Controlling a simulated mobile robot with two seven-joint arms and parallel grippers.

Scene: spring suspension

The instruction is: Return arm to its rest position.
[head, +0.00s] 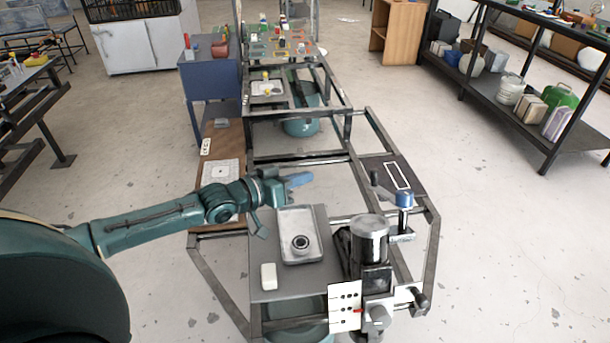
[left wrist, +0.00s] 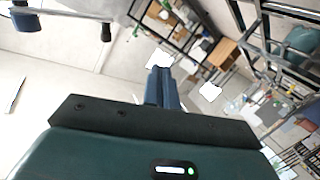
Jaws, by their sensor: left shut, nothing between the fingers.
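My left arm comes in from the left in the head view and reaches over the metal frame. My left gripper (head: 299,180) has blue fingers, is shut and empty, and points to the right above the back end of a grey tray (head: 291,250). In the left wrist view the shut blue fingers (left wrist: 161,72) point away into the room with nothing between them. A dark round ring-like part (head: 300,243) lies in the tray, clear of the gripper. My right gripper does not show in either view.
A machine with a metal cylinder (head: 369,238) stands right of the tray. A blue-topped post (head: 404,199) stands behind it. A white block (head: 268,276) lies left of the tray. A brown board (head: 220,172) lies left of the frame (head: 430,240). Open floor is at right.

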